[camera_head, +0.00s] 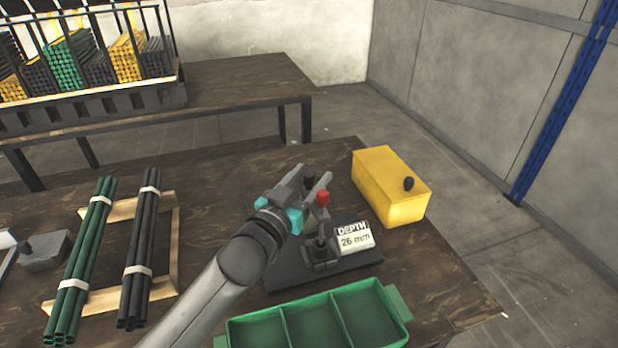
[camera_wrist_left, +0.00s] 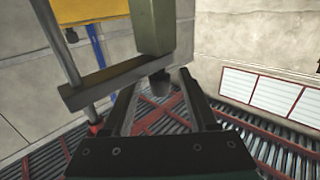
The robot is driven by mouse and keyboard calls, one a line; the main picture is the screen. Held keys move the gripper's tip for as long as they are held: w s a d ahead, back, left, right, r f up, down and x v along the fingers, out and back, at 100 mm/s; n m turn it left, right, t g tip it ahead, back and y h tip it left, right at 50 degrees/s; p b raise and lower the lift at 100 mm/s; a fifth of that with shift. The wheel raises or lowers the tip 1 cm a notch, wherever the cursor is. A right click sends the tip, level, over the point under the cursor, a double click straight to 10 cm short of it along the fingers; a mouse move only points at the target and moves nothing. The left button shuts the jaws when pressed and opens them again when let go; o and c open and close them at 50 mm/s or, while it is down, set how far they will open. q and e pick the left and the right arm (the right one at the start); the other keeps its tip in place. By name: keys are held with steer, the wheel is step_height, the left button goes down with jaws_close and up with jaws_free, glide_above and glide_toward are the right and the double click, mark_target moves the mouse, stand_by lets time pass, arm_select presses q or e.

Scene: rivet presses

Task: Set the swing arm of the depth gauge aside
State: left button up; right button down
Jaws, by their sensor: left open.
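The depth gauge stands on a dark base plate (camera_head: 290,276) on the table, with a small upright mechanism (camera_head: 319,250) and a red knob (camera_head: 323,198). A card (camera_head: 354,238) on it reads "DEPTH 26 mm". My left gripper (camera_head: 311,178) is open over the gauge, beside the red knob, and partly hides the swing arm. In the left wrist view, a grey bar (camera_wrist_left: 105,86) and an olive post (camera_wrist_left: 162,28) with a dark round end lie just ahead of the open fingers (camera_wrist_left: 160,82). I cannot tell whether they touch. My right gripper is not in view.
A yellow box (camera_head: 380,190) with a black knob stands right of the gauge. A green compartment tray (camera_head: 393,304) sits in front. Green rods (camera_head: 82,255) and dark rods (camera_head: 140,250) lie on a wooden frame at left. Bare table shows behind the gauge.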

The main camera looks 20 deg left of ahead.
arm_select(q)
jaws_close()
stand_by(0.4)
stand_by(0.9)
